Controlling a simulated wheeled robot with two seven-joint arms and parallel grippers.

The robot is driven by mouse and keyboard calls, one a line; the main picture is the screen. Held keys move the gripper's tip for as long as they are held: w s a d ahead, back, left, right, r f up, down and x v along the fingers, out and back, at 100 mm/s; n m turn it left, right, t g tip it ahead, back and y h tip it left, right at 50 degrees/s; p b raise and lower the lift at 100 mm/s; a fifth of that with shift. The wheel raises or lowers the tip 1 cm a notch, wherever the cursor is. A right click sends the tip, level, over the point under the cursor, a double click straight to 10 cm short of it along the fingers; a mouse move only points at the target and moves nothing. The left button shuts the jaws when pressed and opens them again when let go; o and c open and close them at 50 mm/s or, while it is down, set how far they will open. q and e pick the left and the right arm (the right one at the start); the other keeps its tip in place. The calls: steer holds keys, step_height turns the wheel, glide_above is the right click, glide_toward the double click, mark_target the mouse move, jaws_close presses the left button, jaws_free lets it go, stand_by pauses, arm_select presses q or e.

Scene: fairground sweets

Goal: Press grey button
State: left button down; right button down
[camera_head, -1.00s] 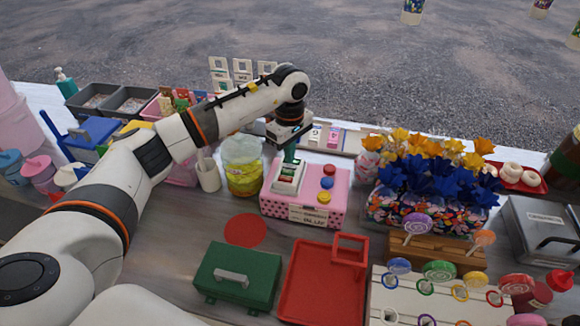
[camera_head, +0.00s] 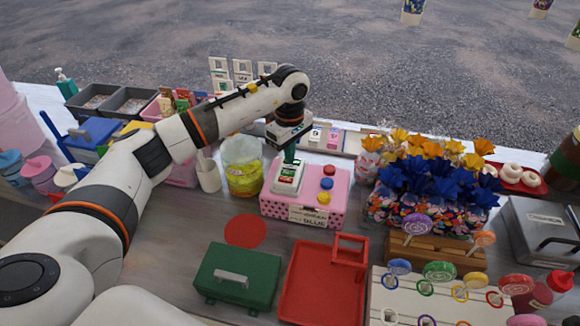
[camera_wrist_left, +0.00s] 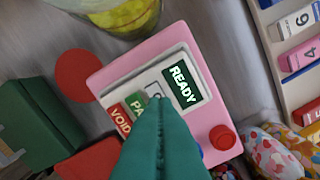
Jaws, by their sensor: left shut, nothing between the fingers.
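A pink box (camera_head: 335,203) with a dotted front stands mid-table. On its left part sits a white device (camera_head: 286,180); in the left wrist view its screen (camera_wrist_left: 181,84) reads READY, beside a green key (camera_wrist_left: 137,106) and a red VOID key (camera_wrist_left: 119,120). Red (camera_head: 328,169), blue (camera_head: 327,183) and yellow (camera_head: 323,198) buttons line the box's right side. My left gripper (camera_head: 289,160), with green fingers, is shut and empty over the device. Its tips (camera_wrist_left: 158,100) cover part of the device; a small grey patch shows at them. I cannot tell whether they touch. My right gripper is out of view.
A jar of yellow sweets (camera_head: 243,166) and a white cup (camera_head: 208,174) stand left of the box. Blue and orange flowers (camera_head: 420,175) stand right. A green case (camera_head: 237,275) and a red tray (camera_head: 323,287) lie in front.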

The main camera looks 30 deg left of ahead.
mark_target(290, 167)
arm_select(q)
steer(key=shift+f+b, duration=0.7)
steer(key=shift+f, duration=0.25)
stand_by(0.6)
steer(key=shift+r, duration=0.1)
step_height(290, 167, up, 8)
steer(key=p, duration=0.4)
stand_by(0.3)
stand_by(0.4)
